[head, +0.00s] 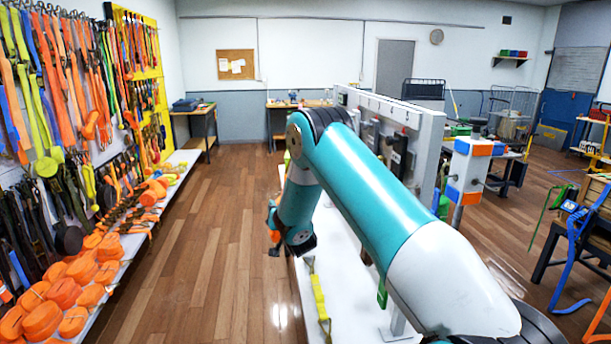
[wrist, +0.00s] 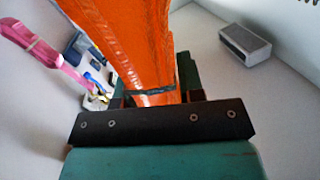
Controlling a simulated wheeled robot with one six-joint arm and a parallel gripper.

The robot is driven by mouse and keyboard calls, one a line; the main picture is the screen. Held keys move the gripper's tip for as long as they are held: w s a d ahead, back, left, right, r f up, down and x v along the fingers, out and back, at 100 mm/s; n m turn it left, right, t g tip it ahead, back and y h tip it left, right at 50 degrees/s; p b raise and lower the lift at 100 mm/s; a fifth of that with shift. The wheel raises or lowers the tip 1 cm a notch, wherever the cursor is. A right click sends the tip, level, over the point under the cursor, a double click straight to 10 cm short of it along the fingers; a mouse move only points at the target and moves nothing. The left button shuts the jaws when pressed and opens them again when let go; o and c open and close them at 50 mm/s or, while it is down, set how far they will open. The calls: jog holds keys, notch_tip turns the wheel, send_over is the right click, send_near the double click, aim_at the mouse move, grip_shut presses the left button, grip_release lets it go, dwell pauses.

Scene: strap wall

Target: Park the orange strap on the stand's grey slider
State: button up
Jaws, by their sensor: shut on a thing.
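In the wrist view a wide orange strap (wrist: 125,45) runs up from between the jaws of my gripper (wrist: 155,98). My gripper is shut on it, and a dark band crosses the strap near the jaws. In the head view a bit of orange (head: 272,215) shows beside the end of my arm, above the white bench, but most of the gripper is hidden behind my arm. A grey block with a dark slotted face (wrist: 245,45) stands apart from the strap at the upper right of the wrist view. I cannot tell whether it is the stand's slider.
A yellow strap (head: 320,300) lies on the white bench (head: 345,325). A white upright panel (head: 395,108) stands behind my arm. Straps fill the left wall and shelf (head: 140,238). The wooden floor (head: 215,240) between is clear.

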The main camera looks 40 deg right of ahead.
jog(key=w+d+r+m+g+h+p, duration=0.15)
jog(key=d+r+m+h, duration=0.3)
jog(key=d, duration=0.55)
jog(key=s+d+f+p, duration=0.2)
jog(key=s+d+p, duration=0.3)
jog(key=d+p, duration=0.2)
jog(key=shift+d+f+y, duration=0.3)
jog(key=shift+d+y, duration=0.15)
jog(key=shift+d, duration=0.05)
jog(key=shift+s, duration=0.15)
dwell(0.8)
jog(key=o, duration=1.1)
jog(key=shift+f, duration=0.1)
